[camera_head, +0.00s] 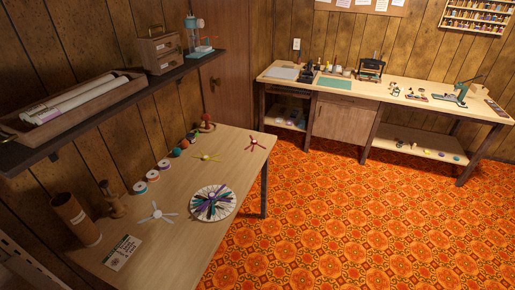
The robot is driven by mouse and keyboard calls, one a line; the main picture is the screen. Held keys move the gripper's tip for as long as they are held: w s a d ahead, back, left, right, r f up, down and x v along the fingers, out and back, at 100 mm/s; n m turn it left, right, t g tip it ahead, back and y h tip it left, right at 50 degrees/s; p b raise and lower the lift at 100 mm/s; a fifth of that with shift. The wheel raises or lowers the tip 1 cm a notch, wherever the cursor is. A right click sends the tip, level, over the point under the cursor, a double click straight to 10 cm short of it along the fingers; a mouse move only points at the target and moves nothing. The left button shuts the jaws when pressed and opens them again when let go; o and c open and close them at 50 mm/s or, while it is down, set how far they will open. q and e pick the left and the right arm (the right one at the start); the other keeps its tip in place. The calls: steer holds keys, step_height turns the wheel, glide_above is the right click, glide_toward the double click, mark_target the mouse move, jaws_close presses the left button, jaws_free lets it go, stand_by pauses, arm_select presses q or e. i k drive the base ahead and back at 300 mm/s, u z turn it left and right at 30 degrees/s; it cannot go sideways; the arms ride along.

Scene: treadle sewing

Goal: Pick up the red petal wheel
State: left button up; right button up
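The red petal wheel (254,143) lies on the wooden table (226,235) in the head view, near the table's far right corner. It has a few thin petals spread around a small centre. Nothing touches it. A yellow petal wheel (207,157) lies to its left, and a white petal wheel (156,214) lies nearer on the same table. Neither of my grippers shows in this view.
A round rack of coloured strips (212,203), thread spools (152,176), a brown cylinder (75,218) and a printed card (121,252) share the table. A dark shelf (110,107) hangs above its left side. A long workbench (345,97) stands across the patterned floor, which is open.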

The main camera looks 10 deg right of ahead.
mark_target(253, 143)
steer(key=k, duration=0.4)
steer(key=z, duration=1.5)
steer(key=i, duration=2.8)
steer(key=u, duration=3.4)
